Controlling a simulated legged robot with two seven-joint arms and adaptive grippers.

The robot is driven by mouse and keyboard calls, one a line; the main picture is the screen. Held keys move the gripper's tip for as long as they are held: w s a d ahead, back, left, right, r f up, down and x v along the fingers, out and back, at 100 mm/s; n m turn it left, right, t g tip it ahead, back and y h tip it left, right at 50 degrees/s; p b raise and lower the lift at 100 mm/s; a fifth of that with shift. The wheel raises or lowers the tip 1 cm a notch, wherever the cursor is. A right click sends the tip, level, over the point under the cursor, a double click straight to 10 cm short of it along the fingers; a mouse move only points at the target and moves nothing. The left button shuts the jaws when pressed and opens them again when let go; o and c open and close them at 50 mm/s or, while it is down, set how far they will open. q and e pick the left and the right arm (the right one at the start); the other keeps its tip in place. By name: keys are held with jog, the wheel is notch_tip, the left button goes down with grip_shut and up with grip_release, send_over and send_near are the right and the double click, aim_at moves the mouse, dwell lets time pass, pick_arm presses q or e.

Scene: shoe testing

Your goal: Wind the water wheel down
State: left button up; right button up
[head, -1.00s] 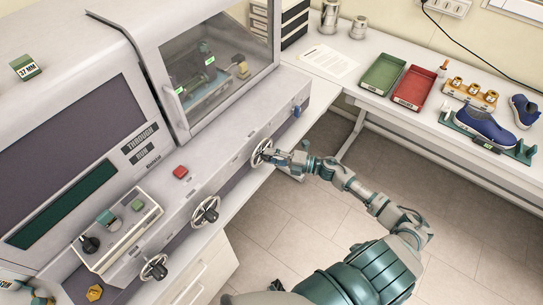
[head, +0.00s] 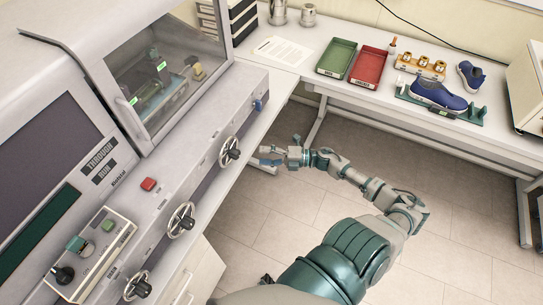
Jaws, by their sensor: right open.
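Three spoked handwheels with dark knobs line the front of the grey testing machine (head: 165,190): a far one (head: 227,150), a middle one (head: 181,220) and a near one (head: 136,286). Their labels are too small to read, so I cannot tell which is the water wheel. My right gripper (head: 266,156) is open and empty. It is just right of the far handwheel, apart from its dark knob. My left gripper is not in view.
A red button (head: 149,184) and a small control box (head: 95,250) are on the machine's sloping front. A side bench holds a green tray (head: 337,58), a red tray (head: 369,66) and a blue shoe (head: 437,95). The floor between is clear.

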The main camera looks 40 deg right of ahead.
jog(key=v, duration=0.2)
jog(key=shift+s+d, duration=0.25)
jog(key=m+t+h+b, duration=0.45)
jog(key=m+t, duration=0.35)
jog(key=m, duration=1.4)
send_near(238, 158)
jog(key=shift+m, duration=0.3)
jog(key=p+x, duration=0.2)
jog(key=x, duration=0.8)
jog(key=shift+w, duration=0.45)
jog(key=shift+d, duration=0.1)
jog(key=shift+s, duration=0.1)
jog(key=c, duration=1.1)
